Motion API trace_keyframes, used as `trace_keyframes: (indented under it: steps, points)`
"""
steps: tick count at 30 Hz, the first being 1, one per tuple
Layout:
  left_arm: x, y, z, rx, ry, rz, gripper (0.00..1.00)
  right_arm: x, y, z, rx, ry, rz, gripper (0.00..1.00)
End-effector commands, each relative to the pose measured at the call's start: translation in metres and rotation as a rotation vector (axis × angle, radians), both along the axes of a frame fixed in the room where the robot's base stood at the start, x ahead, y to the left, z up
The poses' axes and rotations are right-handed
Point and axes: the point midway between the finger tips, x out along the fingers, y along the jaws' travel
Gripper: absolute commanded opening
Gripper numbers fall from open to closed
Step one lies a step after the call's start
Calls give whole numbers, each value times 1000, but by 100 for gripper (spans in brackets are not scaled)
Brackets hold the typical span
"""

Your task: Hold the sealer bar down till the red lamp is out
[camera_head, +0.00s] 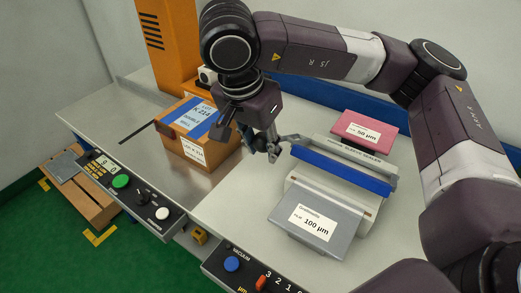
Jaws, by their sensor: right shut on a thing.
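The sleeve sealer (375,155) stands on the bench right of centre. Its long blue bar (342,172) runs across it, above a pale body. My right gripper (272,150) is at the left end of the sealer, its fingers shut on a part at the bar's end. The fingers hide most of the held part. I cannot tell how far down the bar is. I cannot make out a red lamp on the sealer; a small orange spot near its front right is too small to read. My left gripper is not in view.
A grey 100 µm pad (310,222) lies before the sealer, a pink 50 µm one (364,130) behind. An orange box with blue label (197,133) stands left of my gripper. Control panels with buttons (120,181) line the front edge. A wooden pallet (80,190) is on the green floor.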

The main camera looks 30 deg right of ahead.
Motion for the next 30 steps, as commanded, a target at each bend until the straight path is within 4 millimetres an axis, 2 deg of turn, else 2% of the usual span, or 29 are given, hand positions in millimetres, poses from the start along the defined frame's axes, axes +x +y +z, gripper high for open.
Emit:
trace_keyframes:
  steps: [9, 30]
  points:
    - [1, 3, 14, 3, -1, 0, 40, 5, -9, 20, 1, -1, -1, 20]
    - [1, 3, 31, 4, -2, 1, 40, 17, -28, 45, 1, -2, 1, 20]
